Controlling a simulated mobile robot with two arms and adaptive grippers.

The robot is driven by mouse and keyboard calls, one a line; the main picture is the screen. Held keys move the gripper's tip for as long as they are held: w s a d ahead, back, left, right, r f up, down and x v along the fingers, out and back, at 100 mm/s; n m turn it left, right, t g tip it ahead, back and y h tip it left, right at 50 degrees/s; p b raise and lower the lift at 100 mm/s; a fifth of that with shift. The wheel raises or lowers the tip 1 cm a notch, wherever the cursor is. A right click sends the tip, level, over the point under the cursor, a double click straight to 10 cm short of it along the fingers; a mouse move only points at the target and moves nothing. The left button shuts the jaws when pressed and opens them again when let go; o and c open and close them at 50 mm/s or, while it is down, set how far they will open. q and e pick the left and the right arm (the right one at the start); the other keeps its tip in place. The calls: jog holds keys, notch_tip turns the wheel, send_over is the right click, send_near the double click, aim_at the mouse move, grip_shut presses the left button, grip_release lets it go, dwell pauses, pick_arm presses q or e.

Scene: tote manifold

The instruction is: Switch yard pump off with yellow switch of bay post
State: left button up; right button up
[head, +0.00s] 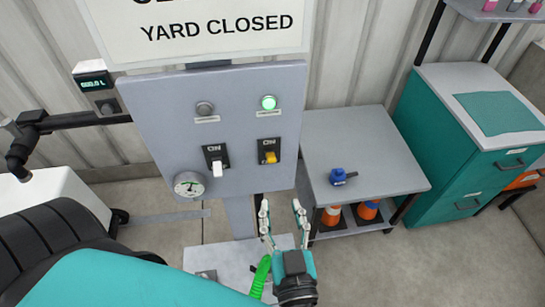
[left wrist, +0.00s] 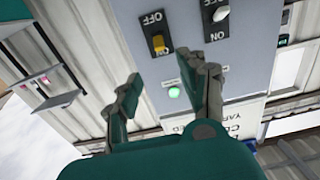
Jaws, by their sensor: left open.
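The bay post panel (head: 230,85) is a grey board with two switches. The yellow switch (head: 270,157) is on the right, below a lit green lamp (head: 268,103); ON is marked above it. In the left wrist view the yellow switch (left wrist: 159,43) appears inverted, with OFF above it; I cannot tell its lever position for sure. A white switch (head: 217,167) is to its left, under an unlit lamp (head: 205,108). My left gripper (head: 281,207) is open and empty, fingers pointing up, below the yellow switch and apart from it. My right gripper is not in view.
A gauge (head: 189,185) is at the panel's lower left. A grey side table (head: 365,155) with a blue object (head: 340,177) stands to the right, beside a teal cabinet (head: 425,130). A YARD CLOSED sign (head: 215,45) is above. A green piece (head: 260,275) lies by my gripper.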

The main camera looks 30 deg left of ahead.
aim_at(272, 162)
pick_arm(q)
jog(key=b+x, duration=0.3)
jog(key=x, duration=1)
jog(key=shift+w+a, duration=0.15)
jog(key=shift+c, duration=0.4)
grip_shut()
